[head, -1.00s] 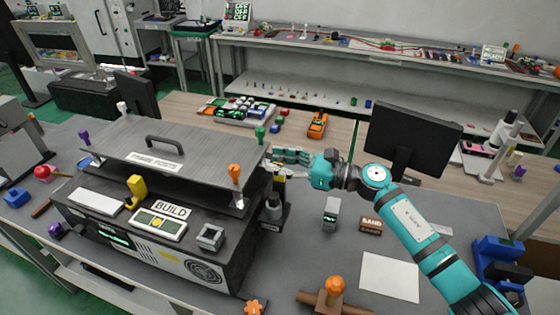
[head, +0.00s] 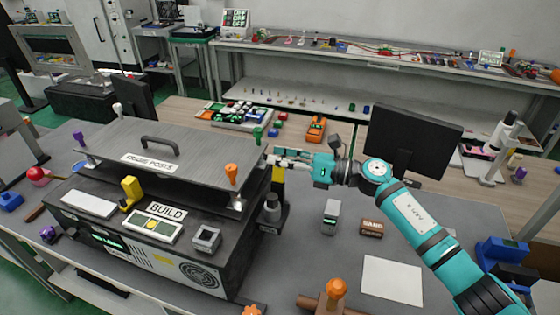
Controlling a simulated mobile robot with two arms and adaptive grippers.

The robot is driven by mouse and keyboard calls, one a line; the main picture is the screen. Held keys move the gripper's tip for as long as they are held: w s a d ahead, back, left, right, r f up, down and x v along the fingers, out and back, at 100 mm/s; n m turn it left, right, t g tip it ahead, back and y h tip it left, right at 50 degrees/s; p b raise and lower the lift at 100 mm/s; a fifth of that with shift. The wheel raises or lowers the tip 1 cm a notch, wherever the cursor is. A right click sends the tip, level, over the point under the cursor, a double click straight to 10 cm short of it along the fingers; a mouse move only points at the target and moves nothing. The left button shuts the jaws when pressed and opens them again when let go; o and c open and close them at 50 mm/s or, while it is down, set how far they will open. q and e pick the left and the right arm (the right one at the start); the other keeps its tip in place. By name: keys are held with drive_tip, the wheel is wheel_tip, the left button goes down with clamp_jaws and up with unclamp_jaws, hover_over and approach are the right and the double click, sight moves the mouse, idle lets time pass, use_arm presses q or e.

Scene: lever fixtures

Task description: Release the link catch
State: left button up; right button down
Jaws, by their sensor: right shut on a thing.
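A dark machine with a grey top plate labelled FRAME POSTS (head: 215,155) stands at the left. On its right side is an upright lever with a yellow part (head: 278,177), above a dark grey cylinder (head: 272,208); this looks like the link catch. My right gripper (head: 274,159) reaches in from the right at the plate's right edge. It is shut at the top of the lever, whose upper end its fingers hide. The exact contact is too small to see. My left gripper is out of view.
Orange (head: 231,175) and green (head: 257,135) posts rise by the plate's right edge, close to my gripper. A small grey box (head: 331,213), a SAND block (head: 371,228) and a dark monitor (head: 413,135) stand to the right. White paper (head: 392,280) lies in front.

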drive_tip(key=c, duration=0.9)
unclamp_jaws()
drive_tip(key=shift+d, duration=0.1)
drive_tip(key=shift+c, duration=0.2)
drive_tip(key=v, duration=1.2)
